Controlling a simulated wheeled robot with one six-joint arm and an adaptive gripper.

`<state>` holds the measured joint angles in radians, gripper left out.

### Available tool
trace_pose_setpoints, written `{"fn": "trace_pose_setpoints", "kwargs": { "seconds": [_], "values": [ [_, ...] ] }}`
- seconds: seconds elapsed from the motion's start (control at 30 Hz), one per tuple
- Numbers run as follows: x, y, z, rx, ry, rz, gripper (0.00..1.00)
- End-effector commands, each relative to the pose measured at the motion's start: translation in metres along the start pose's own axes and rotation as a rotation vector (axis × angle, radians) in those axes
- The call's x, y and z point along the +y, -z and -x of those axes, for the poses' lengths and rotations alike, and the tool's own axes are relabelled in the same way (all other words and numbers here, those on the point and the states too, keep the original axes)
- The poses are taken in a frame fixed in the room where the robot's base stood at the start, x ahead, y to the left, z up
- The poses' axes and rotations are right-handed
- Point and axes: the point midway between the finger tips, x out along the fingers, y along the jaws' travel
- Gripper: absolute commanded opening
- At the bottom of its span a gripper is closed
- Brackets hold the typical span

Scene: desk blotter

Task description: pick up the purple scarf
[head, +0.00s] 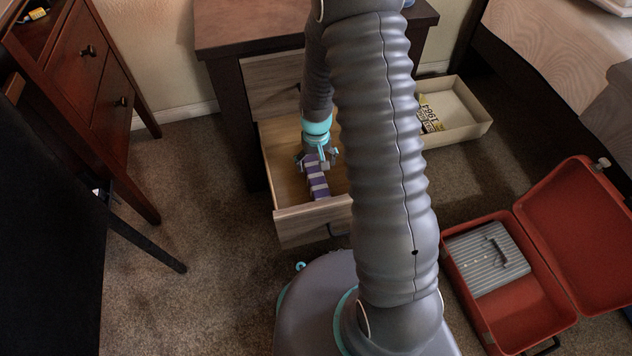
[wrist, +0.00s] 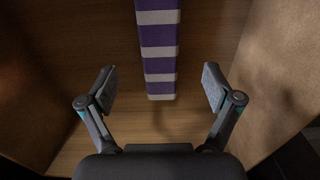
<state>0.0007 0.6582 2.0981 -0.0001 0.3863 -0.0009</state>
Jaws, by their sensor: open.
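The purple scarf (head: 318,181) has white stripes and lies in the open lower drawer (head: 285,184) of the nightstand. In the wrist view the scarf (wrist: 159,52) runs from the top edge down to the middle, with its near end between the fingertips' lines. My gripper (head: 320,160) is over the drawer at the scarf's far part in the head view. In the wrist view my gripper (wrist: 159,90) is open, with one finger on each side of the scarf and gaps on both sides. My arm hides the drawer's right part.
Drawer walls (wrist: 275,80) stand close on both sides. A cream box (head: 463,112) with a yellow-and-white item is right of the nightstand (head: 225,45). An open red case (head: 510,310) with a grey ribbed item lies at right.

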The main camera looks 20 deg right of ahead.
Motion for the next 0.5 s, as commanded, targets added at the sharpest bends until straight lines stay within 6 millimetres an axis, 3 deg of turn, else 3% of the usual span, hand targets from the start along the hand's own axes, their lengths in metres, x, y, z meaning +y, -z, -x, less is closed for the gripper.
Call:
{"fn": "trace_pose_setpoints", "kwargs": {
  "seconds": [0.1, 0.37, 0.5],
  "values": [
    [0.000, 0.000, -0.019, -0.002, 0.000, 0.000, 0.90],
    [0.000, 0.000, -0.035, -0.001, 0.000, 0.000, 0.90],
    [0.001, -0.001, -0.054, -0.002, 0.000, 0.000, 0.90]
  ]
}}
